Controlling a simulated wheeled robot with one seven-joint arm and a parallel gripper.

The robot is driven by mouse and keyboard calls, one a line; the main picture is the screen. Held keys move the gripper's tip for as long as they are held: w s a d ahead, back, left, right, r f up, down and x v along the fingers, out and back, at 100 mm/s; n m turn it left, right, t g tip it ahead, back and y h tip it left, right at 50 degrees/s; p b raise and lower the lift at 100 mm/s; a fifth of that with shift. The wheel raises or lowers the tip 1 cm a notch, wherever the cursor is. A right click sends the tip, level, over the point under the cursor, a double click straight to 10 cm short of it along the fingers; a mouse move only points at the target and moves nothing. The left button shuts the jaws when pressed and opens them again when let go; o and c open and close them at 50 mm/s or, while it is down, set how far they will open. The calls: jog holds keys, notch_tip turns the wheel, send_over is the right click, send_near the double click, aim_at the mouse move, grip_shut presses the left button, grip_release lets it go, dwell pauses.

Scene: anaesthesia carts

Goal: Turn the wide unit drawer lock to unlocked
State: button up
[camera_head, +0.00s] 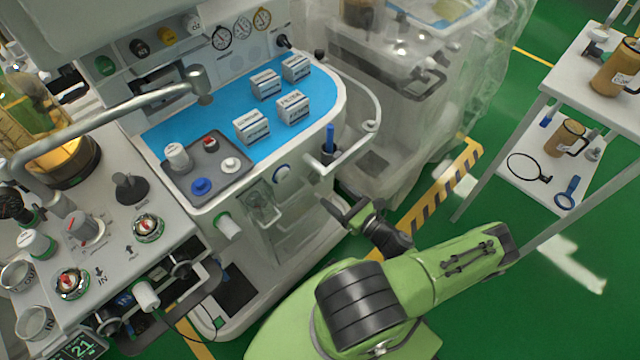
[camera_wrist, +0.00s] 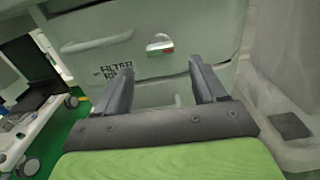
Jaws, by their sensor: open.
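The wide unit (camera_head: 290,250) is the pale cart with the blue top, in the middle of the head view. In the wrist view its front panel (camera_wrist: 205,25) fills the upper part, with dark lettering that seems to begin "FILTER". A small rounded silver fitting with a red mark, apparently the drawer lock (camera_wrist: 160,44), sits on this panel; whether it is turned cannot be told. My gripper (camera_wrist: 160,70) is open and empty. Its fingers point at the panel, with the lock between and beyond their tips. In the head view my gripper (camera_head: 352,212) is beside the unit's front right side.
Several white boxes (camera_head: 252,126) and a grey tray (camera_head: 205,165) stand on the blue top. A curved rail (camera_head: 372,125) juts from the unit's right side. A plastic-covered cart (camera_head: 400,110) stands behind, a white shelf table (camera_head: 575,80) at right. Green floor lies between.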

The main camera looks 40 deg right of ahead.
aim_at(319, 182)
jog(key=w+b, duration=0.1)
jog(key=w, duration=0.5)
jog(key=shift+w, duration=0.35)
jog(key=c, duration=1.1)
jog(key=shift+o, duration=0.2)
jog(key=shift+n, duration=0.4)
jog(key=n+p, duration=0.1)
jog(key=n, duration=0.7)
jog(key=shift+a, duration=0.1)
jog(key=shift+n+p, duration=1.15)
jog(key=shift+n, duration=3.45)
